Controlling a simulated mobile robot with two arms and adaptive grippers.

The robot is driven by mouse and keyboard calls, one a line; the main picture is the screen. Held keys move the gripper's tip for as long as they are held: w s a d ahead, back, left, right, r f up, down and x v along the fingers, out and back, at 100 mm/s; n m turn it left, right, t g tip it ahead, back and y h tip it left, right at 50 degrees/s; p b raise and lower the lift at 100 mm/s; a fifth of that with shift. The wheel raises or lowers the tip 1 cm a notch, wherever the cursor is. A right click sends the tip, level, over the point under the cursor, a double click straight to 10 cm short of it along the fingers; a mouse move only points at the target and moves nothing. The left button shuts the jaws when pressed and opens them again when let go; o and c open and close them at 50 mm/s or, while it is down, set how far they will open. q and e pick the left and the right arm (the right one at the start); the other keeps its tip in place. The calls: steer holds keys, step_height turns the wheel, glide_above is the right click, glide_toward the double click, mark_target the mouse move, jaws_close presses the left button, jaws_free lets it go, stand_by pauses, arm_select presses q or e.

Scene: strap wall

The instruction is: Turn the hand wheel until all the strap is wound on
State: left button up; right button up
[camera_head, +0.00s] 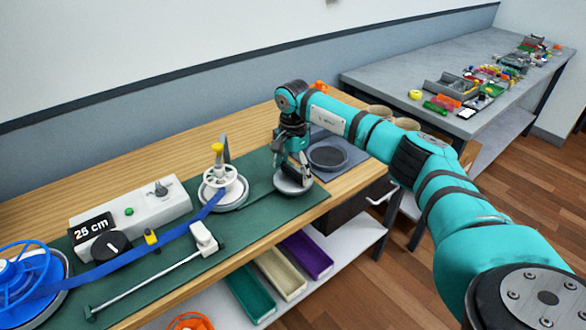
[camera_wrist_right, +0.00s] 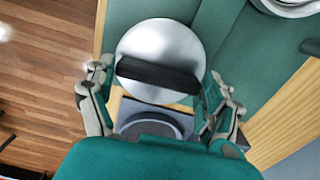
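A white spoked hand wheel (camera_head: 222,178) with an upright yellow knob (camera_head: 217,148) sits on a round grey base on the green mat. The blue strap (camera_head: 150,250) runs from the blue reel (camera_head: 28,272) at the far left to the hand wheel. A display on a grey box reads "25 cm" (camera_head: 92,229). My right gripper (camera_head: 291,158) is right of the wheel, over a silver disc (camera_head: 293,184). In the right wrist view its fingers (camera_wrist_right: 155,95) are spread wide on either side of the disc (camera_wrist_right: 160,38) and its black bar (camera_wrist_right: 158,76). My left gripper is out of view.
A grey pad with a dark round plate (camera_head: 328,158) lies right of the disc, near the bench's right edge. A white block with a metal rod (camera_head: 150,280) lies in front of the strap. Coloured bins (camera_head: 280,275) stand on a lower shelf. A second table (camera_head: 440,90) holds small parts.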

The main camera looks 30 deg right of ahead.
steer(key=c, duration=0.4)
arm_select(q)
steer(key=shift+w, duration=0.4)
arm_select(e)
steer(key=shift+c, duration=0.4)
steer(key=shift+m, duration=0.3)
